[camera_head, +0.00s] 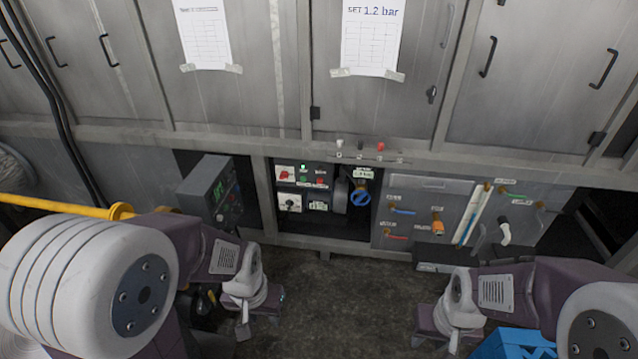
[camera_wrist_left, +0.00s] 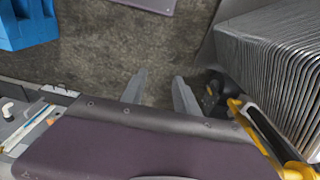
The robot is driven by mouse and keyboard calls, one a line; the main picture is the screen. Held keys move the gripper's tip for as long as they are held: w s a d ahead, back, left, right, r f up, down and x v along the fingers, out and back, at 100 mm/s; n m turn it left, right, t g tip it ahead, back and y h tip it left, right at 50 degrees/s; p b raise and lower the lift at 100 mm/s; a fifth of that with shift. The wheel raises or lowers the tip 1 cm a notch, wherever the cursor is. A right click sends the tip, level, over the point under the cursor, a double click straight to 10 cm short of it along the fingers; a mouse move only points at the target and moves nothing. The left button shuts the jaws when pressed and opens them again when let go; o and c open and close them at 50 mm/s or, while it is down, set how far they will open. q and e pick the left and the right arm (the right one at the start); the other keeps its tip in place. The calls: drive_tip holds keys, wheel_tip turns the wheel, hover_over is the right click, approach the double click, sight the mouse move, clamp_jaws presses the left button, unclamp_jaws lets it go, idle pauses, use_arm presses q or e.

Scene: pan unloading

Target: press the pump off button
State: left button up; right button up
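A small dark control panel (camera_head: 303,189) sits in the recess under the cabinets, at the centre of the head view. It carries a red switch (camera_head: 285,173), a lit green button or lamp (camera_head: 304,167) and a small red button (camera_head: 320,182). The labels are too small to read, so I cannot tell which is pump off. My left gripper (camera_head: 259,325) is low, in front of and below the panel, touching nothing. In the left wrist view its two fingers (camera_wrist_left: 160,92) are apart with bare floor between them. My right gripper (camera_head: 436,341) is low at the right, fingers apart and empty.
A grey box with a screen (camera_head: 212,192) juts out left of the panel. A blue valve handle (camera_head: 360,196) is right of it, then a valve board (camera_head: 425,212). A yellow pipe (camera_head: 60,206) crosses at left. A blue crate (camera_head: 515,344) is at lower right. The floor between is clear.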

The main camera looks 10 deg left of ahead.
use_arm(q)
clamp_jaws()
idle(1.7)
